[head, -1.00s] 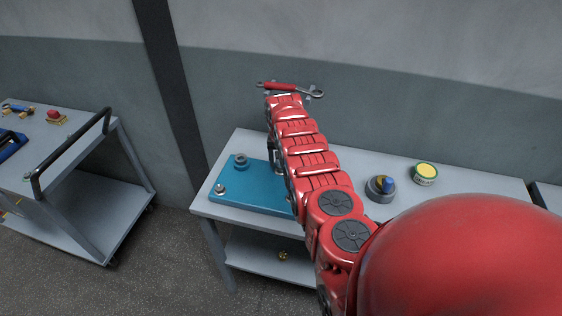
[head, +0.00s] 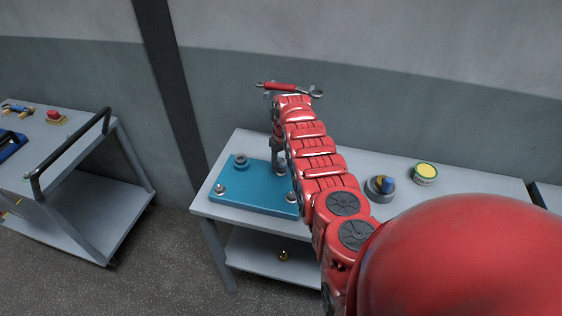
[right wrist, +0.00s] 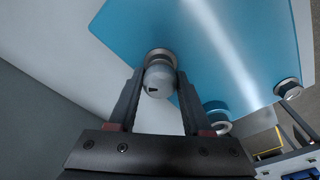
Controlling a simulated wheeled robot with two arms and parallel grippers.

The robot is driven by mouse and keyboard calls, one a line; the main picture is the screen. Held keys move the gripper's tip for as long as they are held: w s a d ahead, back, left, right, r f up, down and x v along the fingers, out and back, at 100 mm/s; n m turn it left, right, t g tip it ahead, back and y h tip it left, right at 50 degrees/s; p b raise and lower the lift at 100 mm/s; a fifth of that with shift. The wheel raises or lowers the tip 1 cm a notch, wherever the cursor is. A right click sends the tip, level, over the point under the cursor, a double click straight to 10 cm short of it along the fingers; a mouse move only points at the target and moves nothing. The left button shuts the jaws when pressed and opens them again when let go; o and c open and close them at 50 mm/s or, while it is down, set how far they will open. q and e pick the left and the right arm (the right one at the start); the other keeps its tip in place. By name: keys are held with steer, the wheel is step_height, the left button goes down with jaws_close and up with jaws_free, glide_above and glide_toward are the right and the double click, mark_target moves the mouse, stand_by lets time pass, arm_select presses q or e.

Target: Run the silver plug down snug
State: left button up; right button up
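The silver plug (right wrist: 159,80) has a rounded body with a small dark slot in its face. It stands up from a metal collar on the blue plate (right wrist: 215,50). In the head view the blue plate (head: 250,193) lies on the table, and the plug (head: 281,168) shows beside my gripper. My right gripper (right wrist: 160,72) points down, with one finger on each side of the plug and very little gap. I cannot tell whether the fingers press on it. How deep the plug sits is unclear. My left gripper is out of view.
The plate also carries a ring-shaped boss (head: 240,160) and another silver fitting (head: 220,189). A grey round holder with a blue top (head: 380,190) and a yellow-topped tin (head: 425,173) stand right. A cart (head: 70,180) stands left.

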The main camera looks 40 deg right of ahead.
steer(key=c, duration=0.4)
steer(key=m, duration=0.2)
steer(key=shift+w+m, duration=0.1)
steer(key=shift+m, duration=0.2)
steer(key=m, duration=0.4)
steer(key=shift+m+h, duration=0.3)
steer(key=shift+h, duration=0.1)
steer(key=o, duration=0.7)
steer(key=shift+o, duration=0.2)
